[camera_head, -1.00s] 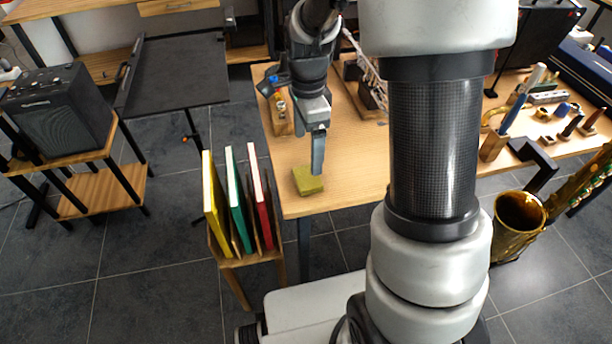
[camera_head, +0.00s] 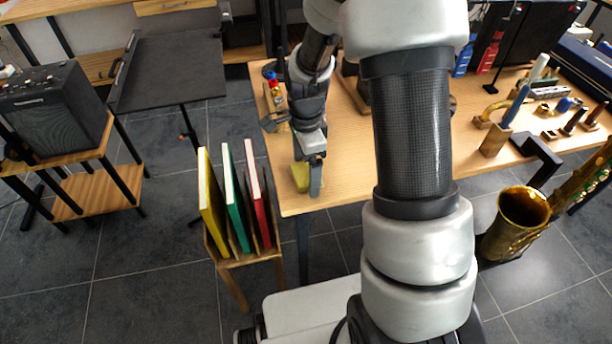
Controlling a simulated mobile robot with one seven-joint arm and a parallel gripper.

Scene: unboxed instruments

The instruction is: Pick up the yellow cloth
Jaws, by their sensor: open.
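The yellow cloth (camera_head: 299,177) is a small folded olive-yellow block on the wooden table (camera_head: 345,180), near its front left corner. My gripper (camera_head: 315,188) points down at the cloth's right side and hides part of it. I see its fingers nearly edge-on, low over the table. The jaws are open, and the cloth still rests on the tabletop. Whether a finger touches the cloth or reaches around it cannot be told from this view.
A wooden rack with yellow, green and red books (camera_head: 233,200) stands on the floor left of the table corner. Several small instruments and wooden stands fill the table's right side, with a brass saxophone (camera_head: 515,225) beside it. The table's front edge is clear.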

